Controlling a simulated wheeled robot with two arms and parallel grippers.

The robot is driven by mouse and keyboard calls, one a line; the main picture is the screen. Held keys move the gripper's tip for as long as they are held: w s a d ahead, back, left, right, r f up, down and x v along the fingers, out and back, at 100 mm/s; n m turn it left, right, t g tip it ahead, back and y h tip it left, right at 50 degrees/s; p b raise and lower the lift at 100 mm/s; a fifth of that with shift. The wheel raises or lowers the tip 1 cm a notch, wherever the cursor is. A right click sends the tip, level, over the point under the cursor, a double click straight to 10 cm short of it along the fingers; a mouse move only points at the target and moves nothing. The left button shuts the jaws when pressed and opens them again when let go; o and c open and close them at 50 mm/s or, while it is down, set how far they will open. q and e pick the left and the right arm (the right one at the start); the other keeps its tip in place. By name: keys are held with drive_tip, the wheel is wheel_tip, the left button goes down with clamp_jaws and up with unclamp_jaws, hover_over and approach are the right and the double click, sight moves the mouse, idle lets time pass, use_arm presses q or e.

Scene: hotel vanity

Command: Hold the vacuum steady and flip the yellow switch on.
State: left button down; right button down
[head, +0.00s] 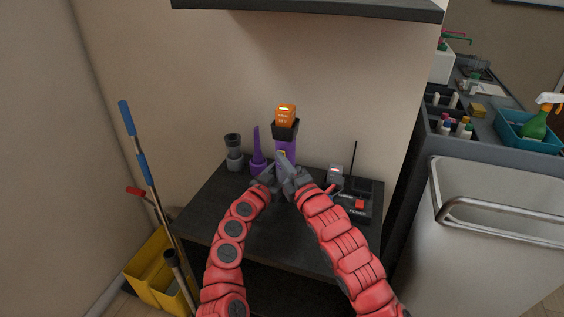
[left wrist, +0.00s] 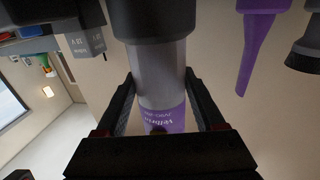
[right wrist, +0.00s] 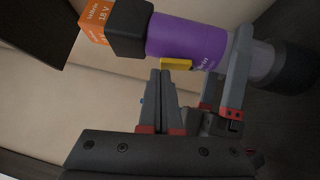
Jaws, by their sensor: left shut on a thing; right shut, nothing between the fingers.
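The vacuum (head: 286,147) stands upright on the dark table, with a purple body, a black collar and an orange battery (head: 286,114) on top. My left gripper (head: 268,178) is shut around its grey lower part, which shows between the fingers in the left wrist view (left wrist: 162,75). The yellow switch (right wrist: 176,64) sits on the side of the purple body (right wrist: 190,42) in the right wrist view. My right gripper (right wrist: 166,74) is shut and empty, its fingertips at or very close to the switch; contact is hard to tell. In the head view my right gripper (head: 283,158) partly covers the body.
A purple crevice nozzle (head: 258,150) and a grey-black brush attachment (head: 234,152) stand left of the vacuum. A charger base with a red button (head: 359,204) is at right. A dark shelf (head: 310,8) hangs above. A yellow mop bucket (head: 160,275) stands on the floor at left.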

drive_tip(key=shift+w+d+r+m+h, duration=0.1)
drive_tip(key=shift+w+r+m+h, duration=0.05)
drive_tip(key=shift+w+m+h, duration=0.15)
drive_tip(key=s+d+r, duration=0.2)
drive_tip(key=s+d, duration=0.1)
drive_tip(key=s, duration=0.9)
drive_tip(key=shift+s+d, duration=0.15)
drive_tip(key=shift+s, duration=0.15)
use_arm(q)
unclamp_jaws()
